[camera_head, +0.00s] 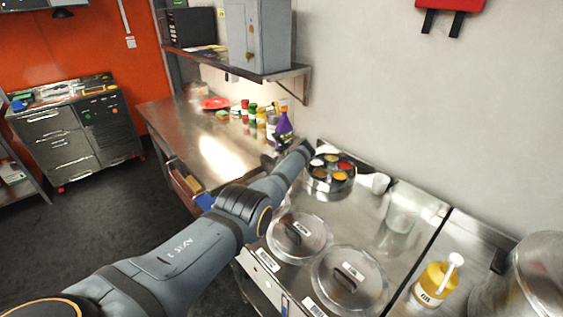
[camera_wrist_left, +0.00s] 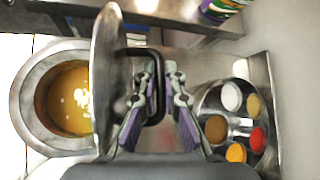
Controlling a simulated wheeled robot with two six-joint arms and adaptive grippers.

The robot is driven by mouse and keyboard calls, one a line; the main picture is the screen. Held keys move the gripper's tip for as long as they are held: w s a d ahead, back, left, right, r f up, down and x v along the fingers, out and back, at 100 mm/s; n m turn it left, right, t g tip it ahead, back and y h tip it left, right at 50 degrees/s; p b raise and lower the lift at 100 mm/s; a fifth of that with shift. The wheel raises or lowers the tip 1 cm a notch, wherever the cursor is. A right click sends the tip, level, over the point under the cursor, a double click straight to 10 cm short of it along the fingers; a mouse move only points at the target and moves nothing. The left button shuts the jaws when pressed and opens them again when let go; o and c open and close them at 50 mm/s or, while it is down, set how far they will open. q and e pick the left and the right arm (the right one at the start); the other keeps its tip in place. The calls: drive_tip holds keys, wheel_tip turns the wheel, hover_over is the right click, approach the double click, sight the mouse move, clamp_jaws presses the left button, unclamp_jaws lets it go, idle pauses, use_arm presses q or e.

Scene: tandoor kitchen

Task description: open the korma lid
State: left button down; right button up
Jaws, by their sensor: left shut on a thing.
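In the left wrist view, a round lid (camera_wrist_left: 106,75) stands nearly on edge, tilted up beside an open pot (camera_wrist_left: 27,112). The pot holds a yellow-orange sauce (camera_wrist_left: 74,98) with pale bits on top. My left gripper (camera_wrist_left: 160,92) is shut on the lid's black loop handle (camera_wrist_left: 153,55). In the head view my left gripper (camera_head: 301,151) is small, at the far end of the arm; the raised lid and open pot cannot be made out there. My right gripper is in neither view.
A round spice tin (camera_head: 331,187) sits close to the gripper; it also shows in the wrist view (camera_wrist_left: 204,104). Two covered pots (camera_head: 292,257) (camera_head: 365,301) stand nearer. A yellow pump bottle (camera_head: 437,284) is at right; a purple bottle (camera_head: 284,127) and jars stand on the steel counter (camera_head: 178,137).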

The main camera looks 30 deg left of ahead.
use_arm(q)
drive_tip(key=shift+w+d+r, duration=0.3)
drive_tip(key=shift+w+r, duration=0.1)
drive_tip(key=shift+w, duration=0.05)
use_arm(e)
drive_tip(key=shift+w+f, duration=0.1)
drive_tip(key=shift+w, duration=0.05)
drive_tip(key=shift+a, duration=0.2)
use_arm(q)
drive_tip(key=c, duration=1.9)
unclamp_jaws()
drive_tip(key=shift+o, duration=0.9)
drive_tip(key=shift+w+f, duration=0.1)
drive_tip(key=shift+w, duration=0.1)
drive_tip(key=shift+s+f, duration=0.15)
drive_tip(key=shift+f, duration=0.2)
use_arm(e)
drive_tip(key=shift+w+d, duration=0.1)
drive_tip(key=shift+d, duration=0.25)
